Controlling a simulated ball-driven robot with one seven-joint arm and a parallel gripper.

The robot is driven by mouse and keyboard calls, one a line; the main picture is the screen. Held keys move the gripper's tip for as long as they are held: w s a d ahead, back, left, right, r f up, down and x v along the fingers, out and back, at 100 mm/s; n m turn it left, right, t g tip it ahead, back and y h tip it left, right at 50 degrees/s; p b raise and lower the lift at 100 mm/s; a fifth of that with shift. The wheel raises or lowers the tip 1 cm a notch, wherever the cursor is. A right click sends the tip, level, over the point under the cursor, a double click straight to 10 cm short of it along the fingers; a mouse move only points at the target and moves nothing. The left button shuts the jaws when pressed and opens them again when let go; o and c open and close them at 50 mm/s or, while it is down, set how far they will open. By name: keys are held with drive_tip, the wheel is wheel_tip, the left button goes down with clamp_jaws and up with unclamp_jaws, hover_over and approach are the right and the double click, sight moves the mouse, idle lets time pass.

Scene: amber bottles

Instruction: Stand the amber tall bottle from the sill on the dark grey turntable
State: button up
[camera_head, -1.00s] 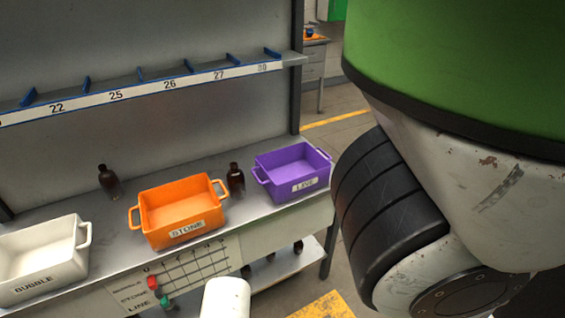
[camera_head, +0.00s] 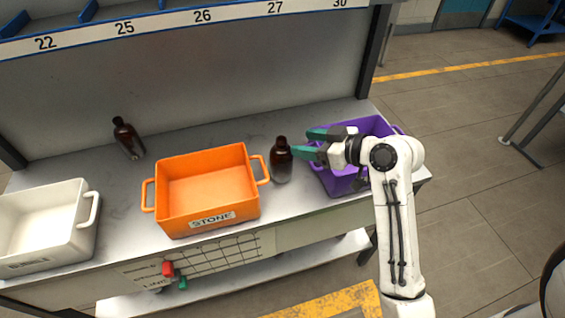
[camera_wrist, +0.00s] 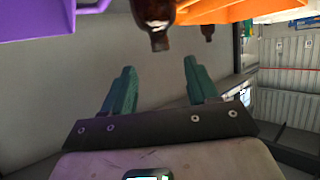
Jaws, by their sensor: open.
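One amber bottle (camera_head: 282,160) stands upright on the grey bench between the orange and purple bins. Another amber bottle (camera_head: 127,138) stands further left, behind the orange bin. I cannot tell which is the tall one. My gripper (camera_head: 303,143) is open and empty at the right of the nearer bottle, by the purple bin, its teal fingers pointing towards that bottle. In the wrist view, which looks upside down, the nearer bottle (camera_wrist: 154,14) hangs in at the top, beyond the gripper's fingers (camera_wrist: 159,80); a second bottle neck (camera_wrist: 207,32) shows beside it. No dark grey turntable shows.
An orange bin (camera_head: 225,160) labelled STONE, a white bin (camera_head: 62,195) and a purple bin (camera_head: 372,128) stand on the bench (camera_head: 105,190). A numbered shelf edge (camera_head: 160,26) runs above.

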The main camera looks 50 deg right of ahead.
sight(285, 140)
drive_tip(key=p+x, duration=0.1)
drive_tip(key=x, duration=0.7)
drive_tip(key=shift+w+f, duration=0.15)
drive_tip(key=shift+w, duration=0.1)
clamp_jaws()
idle(0.5)
